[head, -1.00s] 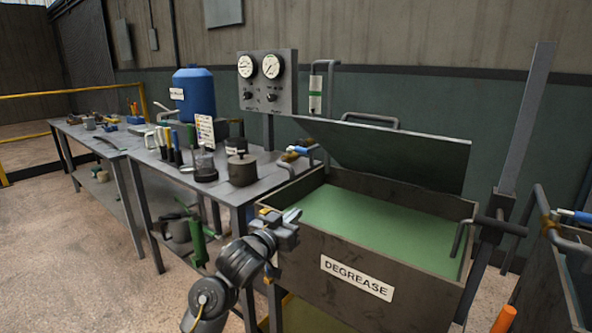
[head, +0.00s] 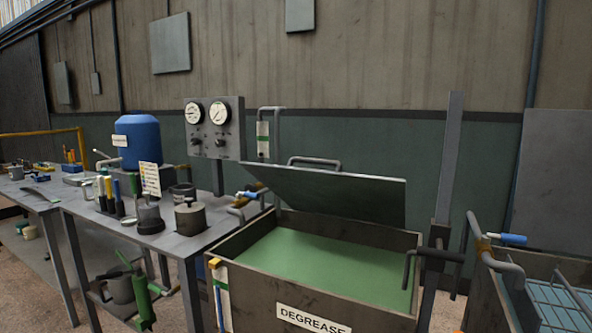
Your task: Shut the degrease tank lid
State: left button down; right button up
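The degrease tank (head: 350,302) stands at the lower middle of the head view, with a white DEGREASE label (head: 312,319) on its front and green liquid (head: 320,262) inside. Its dark lid (head: 335,193) is raised and tilted up at the back of the tank. A grey bar handle (head: 315,162) shows along the lid's upper edge. Neither of my grippers is in this view.
A bench (head: 120,222) with pots, bottles and a blue drum (head: 139,141) stands to the left. A gauge panel (head: 214,128) rises behind it. A grey upright post (head: 447,160) stands at the tank's right. A second tank with a wire rack (head: 560,305) is at the far right.

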aim_at(370, 199)
jog(key=k, duration=0.6)
jog(key=z, duration=0.8)
jog(key=i, duration=0.95)
